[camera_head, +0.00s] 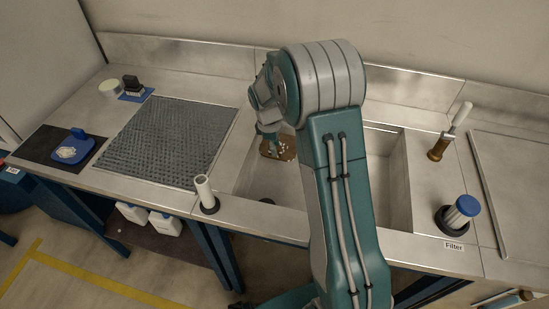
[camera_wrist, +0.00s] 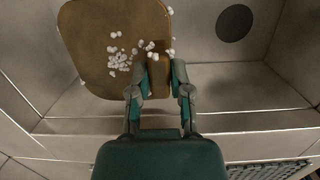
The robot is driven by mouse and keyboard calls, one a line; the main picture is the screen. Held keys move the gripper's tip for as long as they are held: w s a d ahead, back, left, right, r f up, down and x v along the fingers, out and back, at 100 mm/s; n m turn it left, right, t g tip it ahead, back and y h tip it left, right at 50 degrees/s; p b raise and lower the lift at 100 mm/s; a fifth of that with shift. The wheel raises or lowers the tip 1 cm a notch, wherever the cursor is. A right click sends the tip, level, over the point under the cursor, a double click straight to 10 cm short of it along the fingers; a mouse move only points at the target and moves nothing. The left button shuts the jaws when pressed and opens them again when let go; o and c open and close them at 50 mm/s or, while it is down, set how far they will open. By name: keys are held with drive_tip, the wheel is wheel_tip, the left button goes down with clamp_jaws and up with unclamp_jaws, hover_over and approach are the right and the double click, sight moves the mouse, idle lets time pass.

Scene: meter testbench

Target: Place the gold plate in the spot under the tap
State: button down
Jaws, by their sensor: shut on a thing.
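The gold plate (camera_head: 284,148) is a brown-gold square with rounded corners, with white bits scattered on its face. It fills the upper left of the wrist view (camera_wrist: 85,55). My gripper (camera_head: 268,131) is shut on the plate's tab-like edge, with its fingers (camera_wrist: 160,88) on either side of it. The plate is in or over the sink basin (camera_head: 393,185); its exact height is unclear. I cannot make out a tap; my arm covers much of the basin.
A white upright tube (camera_head: 204,190) stands left of the basin, beside a grey ribbed mat (camera_head: 170,138). A blue-capped cylinder (camera_head: 463,210) and a brown fitting with a white handle (camera_head: 440,148) stand right.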

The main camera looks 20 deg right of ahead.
drive_tip(key=shift+d+f, duration=0.25)
drive_tip(key=shift+d, duration=0.05)
drive_tip(key=f, duration=0.2)
drive_tip(key=d+f, duration=0.1)
drive_tip(key=f, duration=0.2)
drive_tip(key=shift+f, duration=0.15)
drive_tip(key=shift+a+f, duration=0.25)
drive_tip(key=shift+f, duration=0.2)
drive_tip(key=shift+a+f, duration=0.2)
drive_tip(key=shift+f, duration=0.25)
wheel_tip(320, 180, down, 2)
drive_tip(key=shift+f, duration=0.2)
drive_tip(key=shift+d+f, duration=0.1)
drive_tip(key=shift+d, duration=0.2)
drive_tip(key=c, duration=0.6)
unclamp_jaws()
drive_tip(key=shift+a+f, duration=0.15)
drive_tip(key=shift+o, duration=0.2)
drive_tip(key=shift+a, duration=0.1)
